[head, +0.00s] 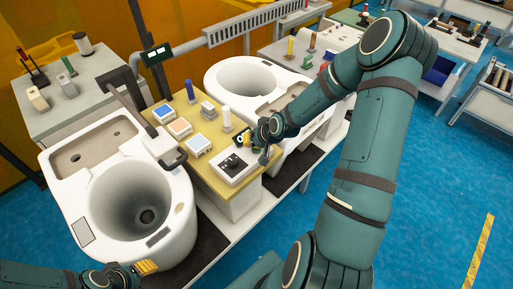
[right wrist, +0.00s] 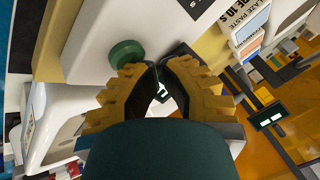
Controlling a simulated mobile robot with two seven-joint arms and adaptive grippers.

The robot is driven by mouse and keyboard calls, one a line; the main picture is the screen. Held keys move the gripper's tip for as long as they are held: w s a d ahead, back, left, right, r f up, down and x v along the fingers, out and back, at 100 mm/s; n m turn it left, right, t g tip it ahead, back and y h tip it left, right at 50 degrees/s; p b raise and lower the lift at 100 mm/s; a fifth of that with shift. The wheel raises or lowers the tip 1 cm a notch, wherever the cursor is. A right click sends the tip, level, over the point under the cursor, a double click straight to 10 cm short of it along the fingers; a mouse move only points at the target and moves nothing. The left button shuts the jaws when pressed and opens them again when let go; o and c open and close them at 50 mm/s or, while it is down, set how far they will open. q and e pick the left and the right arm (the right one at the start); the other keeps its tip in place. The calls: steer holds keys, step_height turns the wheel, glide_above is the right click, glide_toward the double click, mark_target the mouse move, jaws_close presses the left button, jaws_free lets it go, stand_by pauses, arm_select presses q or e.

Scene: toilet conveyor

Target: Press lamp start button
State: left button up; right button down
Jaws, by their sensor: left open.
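A white control box (head: 236,166) with dark controls on top sits on the front end of the yellow bench between two toilets. In the right wrist view, a round green button (right wrist: 126,53) sticks out from a white face, just left of my fingertips. I cannot read a label that names it as the lamp start button. My right gripper (head: 262,137) is above the box's right rear side; in the right wrist view its yellow-padded fingers (right wrist: 158,72) close together with nothing between them. My left gripper (head: 147,267) is open and empty, low in front of the left toilet.
The left toilet (head: 180,205) and the right toilet (head: 222,68) flank the yellow bench (head: 176,96). A dark arm-like fixture (head: 130,95) reaches over the left toilet.

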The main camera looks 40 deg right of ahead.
steer(key=shift+f, duration=0.2)
steer(key=shift+r, duration=0.1)
steer(key=shift+r+p, duration=0.75)
steer(key=shift+r, duration=0.15)
step_height(320, 180, up, 5)
steer(key=p, duration=0.4)
stand_by(0.3)
stand_by(0.8)
